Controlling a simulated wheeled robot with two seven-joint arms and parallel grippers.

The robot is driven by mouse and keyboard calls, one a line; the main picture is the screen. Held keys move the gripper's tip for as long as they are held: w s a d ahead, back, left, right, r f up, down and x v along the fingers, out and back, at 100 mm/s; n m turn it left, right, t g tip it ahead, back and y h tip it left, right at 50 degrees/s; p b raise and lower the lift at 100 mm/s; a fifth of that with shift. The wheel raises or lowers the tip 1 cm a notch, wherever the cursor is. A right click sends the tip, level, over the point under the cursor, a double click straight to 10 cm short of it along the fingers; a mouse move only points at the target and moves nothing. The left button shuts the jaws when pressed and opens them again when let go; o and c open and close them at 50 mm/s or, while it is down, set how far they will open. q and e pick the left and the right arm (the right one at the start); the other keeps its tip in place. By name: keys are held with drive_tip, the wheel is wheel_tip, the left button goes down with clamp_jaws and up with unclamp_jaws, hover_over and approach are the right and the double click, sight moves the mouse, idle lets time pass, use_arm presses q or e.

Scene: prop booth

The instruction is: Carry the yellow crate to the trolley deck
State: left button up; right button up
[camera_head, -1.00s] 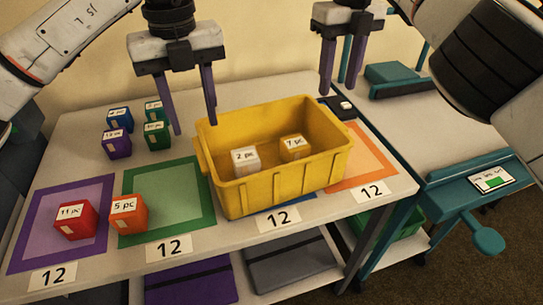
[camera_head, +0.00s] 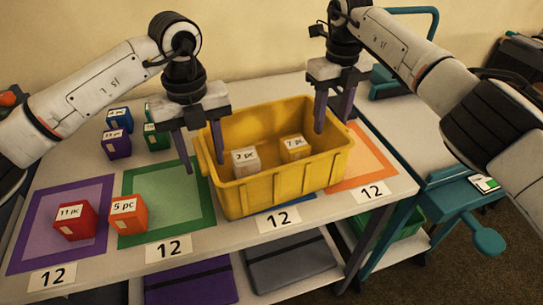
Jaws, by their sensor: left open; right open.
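The yellow crate (camera_head: 282,184) stands upright on the table, over a blue-marked area and beside the green and orange mats. It holds a white box (camera_head: 246,162) marked 2 pc and a yellow box (camera_head: 295,148) marked 7 pc. My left gripper (camera_head: 205,166) is open at the crate's left end, one finger near the left wall and one outside it. My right gripper (camera_head: 333,112) is open at the crate's right end, its fingers near the right rim; contact cannot be told. The trolley deck (camera_head: 435,135) is the pale surface right of the table.
A red box (camera_head: 74,220) lies on the purple mat (camera_head: 35,240), an orange box (camera_head: 128,214) at the edge of the green mat (camera_head: 160,190). Several small boxes (camera_head: 117,144) stand at the back left. The near deck looks clear.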

use_arm(q)
clamp_jaws()
use_arm(e)
clamp_jaws()
